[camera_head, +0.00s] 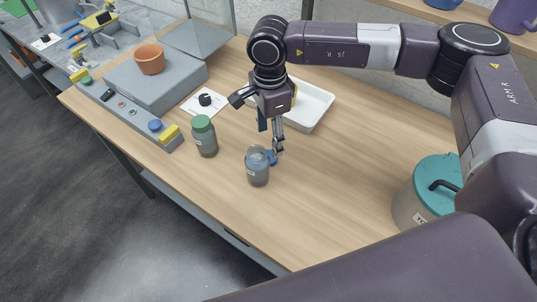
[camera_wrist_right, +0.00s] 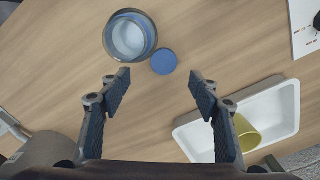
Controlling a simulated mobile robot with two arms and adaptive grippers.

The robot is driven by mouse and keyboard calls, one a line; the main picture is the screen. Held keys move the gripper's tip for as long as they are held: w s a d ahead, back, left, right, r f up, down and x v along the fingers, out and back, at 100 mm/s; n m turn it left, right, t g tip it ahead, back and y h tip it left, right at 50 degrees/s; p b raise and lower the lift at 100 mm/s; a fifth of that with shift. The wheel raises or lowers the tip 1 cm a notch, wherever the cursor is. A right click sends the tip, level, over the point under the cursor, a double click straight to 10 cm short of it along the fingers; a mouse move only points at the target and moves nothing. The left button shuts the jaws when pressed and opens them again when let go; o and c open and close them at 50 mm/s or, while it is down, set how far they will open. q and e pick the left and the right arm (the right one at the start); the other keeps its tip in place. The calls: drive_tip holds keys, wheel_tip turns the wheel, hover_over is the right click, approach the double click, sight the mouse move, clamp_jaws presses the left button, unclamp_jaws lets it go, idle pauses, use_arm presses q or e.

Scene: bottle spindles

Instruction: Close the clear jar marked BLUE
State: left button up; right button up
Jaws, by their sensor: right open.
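The clear jar (camera_head: 257,176) stands upright on the wooden table; its label is too small to read. In the right wrist view the jar (camera_wrist_right: 109,38) shows from above with an open mouth and a bluish inside. A round blue lid (camera_wrist_right: 164,62) lies on the table beside it; in the head view the lid (camera_head: 272,157) is partly hidden behind the jar and finger. My right gripper (camera_head: 270,138) points down just behind the jar, its fingers apart and empty. In the wrist view the gripper (camera_wrist_right: 158,88) has the lid ahead between its fingertips' lines. My left gripper is not visible.
A green-capped jar (camera_head: 205,140) stands left of the clear jar. A white tray (camera_head: 318,119) with a yellow cup (camera_wrist_right: 245,133) is behind my gripper. A teal-lidded canister (camera_head: 405,205) stands right. A grey console (camera_head: 120,110) lines the left. The table's front middle is clear.

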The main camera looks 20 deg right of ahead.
drive_tip(key=shift+w+d+f, duration=0.1)
drive_tip(key=shift+w+f, duration=0.3)
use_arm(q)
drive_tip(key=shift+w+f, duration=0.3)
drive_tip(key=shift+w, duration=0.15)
use_arm(e)
drive_tip(key=shift+s, duration=0.1)
drive_tip(key=shift+s+r, duration=0.1)
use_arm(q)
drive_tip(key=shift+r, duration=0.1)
use_arm(e)
drive_tip(key=shift+f+p, duration=0.35)
drive_tip(key=shift+f, duration=1)
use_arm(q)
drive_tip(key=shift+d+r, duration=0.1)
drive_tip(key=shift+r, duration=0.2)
